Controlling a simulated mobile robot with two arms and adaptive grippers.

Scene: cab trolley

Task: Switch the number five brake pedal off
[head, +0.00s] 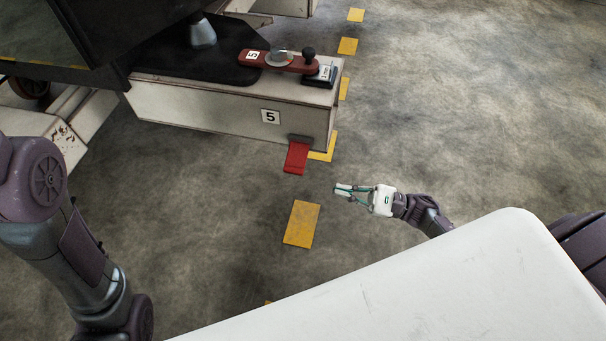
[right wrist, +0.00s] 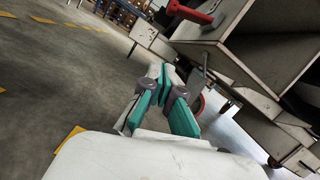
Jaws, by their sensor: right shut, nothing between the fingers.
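The red number five brake pedal (head: 297,157) sticks out and slopes down from the lower front edge of a pale box marked with a 5 label (head: 270,117). My right gripper (head: 340,189) is shut and empty, to the right of the pedal and nearer to me, apart from it.
On the box top lie a dark red lever (head: 277,62) with its own 5 label and a black knob (head: 309,54). Yellow floor marks (head: 302,223) run past the box. A white surface (head: 430,290) fills the lower right. Floor right of the box is clear.

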